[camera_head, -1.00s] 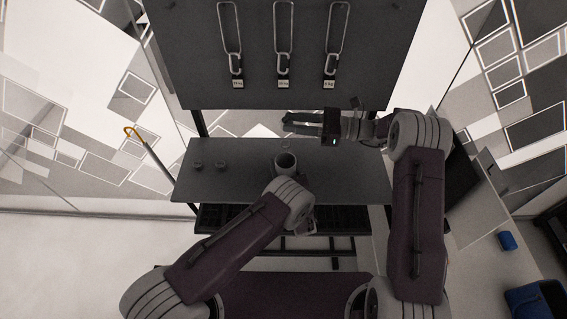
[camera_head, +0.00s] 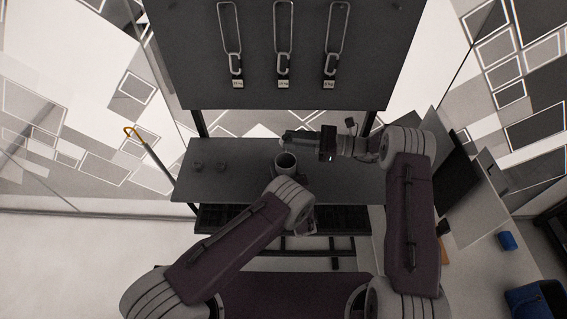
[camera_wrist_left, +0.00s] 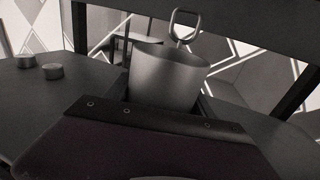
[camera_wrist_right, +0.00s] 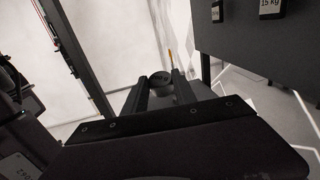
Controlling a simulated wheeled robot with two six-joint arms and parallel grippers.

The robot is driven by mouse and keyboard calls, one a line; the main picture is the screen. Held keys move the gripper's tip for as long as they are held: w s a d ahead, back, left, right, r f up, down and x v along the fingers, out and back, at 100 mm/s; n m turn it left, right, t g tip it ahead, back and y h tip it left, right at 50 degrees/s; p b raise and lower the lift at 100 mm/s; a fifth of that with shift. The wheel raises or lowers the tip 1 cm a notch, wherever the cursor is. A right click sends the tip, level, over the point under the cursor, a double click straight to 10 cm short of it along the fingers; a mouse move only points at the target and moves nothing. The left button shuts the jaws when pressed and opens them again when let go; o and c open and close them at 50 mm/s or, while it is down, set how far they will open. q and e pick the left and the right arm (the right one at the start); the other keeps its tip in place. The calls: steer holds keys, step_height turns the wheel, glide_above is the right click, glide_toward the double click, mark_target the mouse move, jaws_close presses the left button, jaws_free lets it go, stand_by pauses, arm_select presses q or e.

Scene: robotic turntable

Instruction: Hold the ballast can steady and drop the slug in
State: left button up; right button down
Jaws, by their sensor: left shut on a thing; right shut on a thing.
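The grey ballast can (camera_head: 286,163) stands upright over the table, its dark open mouth facing up. In the left wrist view the can (camera_wrist_left: 168,80) sits between the fingers of my left gripper (camera_wrist_left: 167,92), which is shut on it. My right gripper (camera_wrist_right: 161,88) is shut on a dark round slug (camera_wrist_right: 160,79), seen between its fingertips in the right wrist view. In the head view my right gripper (camera_head: 290,138) is just behind the can's mouth in the picture; the slug there is not clear. A metal loop (camera_wrist_left: 185,22) shows behind the can's rim.
Two more slugs (camera_head: 197,166) (camera_head: 221,166) stand on the left of the grey table (camera_head: 240,185). A dark panel (camera_head: 260,95) with several hanging metal loops rises behind it. A stick with an orange hook (camera_head: 133,132) leans at the left. The table's left part is mostly clear.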

steer(key=shift+f, duration=0.4)
steer(key=c, duration=0.9)
jaws_free()
steer(key=d, duration=0.4)
steer(key=s+d, duration=0.1)
steer(key=d, duration=0.7)
steer(key=shift+s, duration=0.3)
